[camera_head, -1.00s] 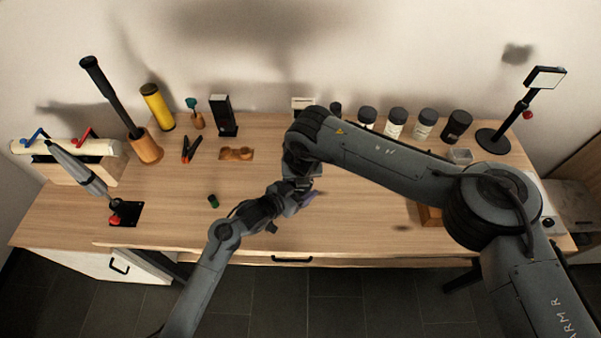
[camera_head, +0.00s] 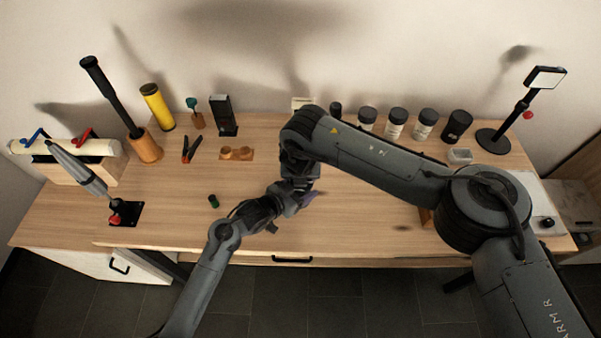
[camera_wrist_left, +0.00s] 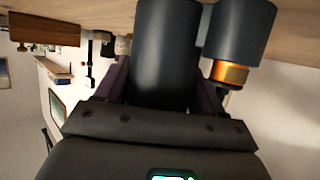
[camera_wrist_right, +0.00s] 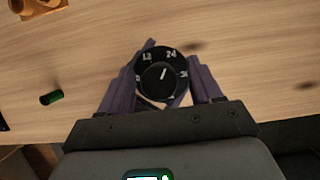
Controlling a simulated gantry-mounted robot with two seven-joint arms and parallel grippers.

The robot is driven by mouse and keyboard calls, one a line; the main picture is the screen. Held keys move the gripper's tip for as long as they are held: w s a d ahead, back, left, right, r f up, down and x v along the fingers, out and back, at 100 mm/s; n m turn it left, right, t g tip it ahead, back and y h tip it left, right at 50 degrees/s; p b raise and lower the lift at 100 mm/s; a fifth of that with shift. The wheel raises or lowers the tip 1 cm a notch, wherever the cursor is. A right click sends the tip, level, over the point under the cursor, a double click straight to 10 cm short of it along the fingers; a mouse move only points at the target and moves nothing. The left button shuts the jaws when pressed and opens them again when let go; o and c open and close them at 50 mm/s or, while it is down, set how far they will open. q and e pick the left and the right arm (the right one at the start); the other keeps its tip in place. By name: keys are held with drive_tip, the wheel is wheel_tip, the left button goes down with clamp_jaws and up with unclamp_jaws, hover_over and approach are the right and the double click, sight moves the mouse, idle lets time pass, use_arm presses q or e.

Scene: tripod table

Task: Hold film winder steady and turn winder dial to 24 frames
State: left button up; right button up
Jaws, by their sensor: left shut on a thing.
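The film winder's round black dial (camera_wrist_right: 162,75) faces the camera in the right wrist view, with white numbers including 12 and 24. Its white mark tilts slightly right of straight up, roughly toward 24; exact alignment cannot be told. My right gripper (camera_wrist_right: 162,88) is open, its purple fingers on either side of the dial; I see no clear grip. It hangs above the left one in the head view (camera_head: 300,186). My left gripper (camera_head: 284,204) is shut on the winder, whose dark cylindrical body (camera_wrist_left: 168,50) fills the left wrist view. In the head view the arms hide the winder.
A small green-ended cylinder (camera_head: 213,201) lies on the table (camera_head: 160,220). Bottles (camera_head: 396,122) line the back.

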drive_tip(key=v, duration=1.2)
idle(0.4)
use_arm(q)
drive_tip(key=o, duration=1.3)
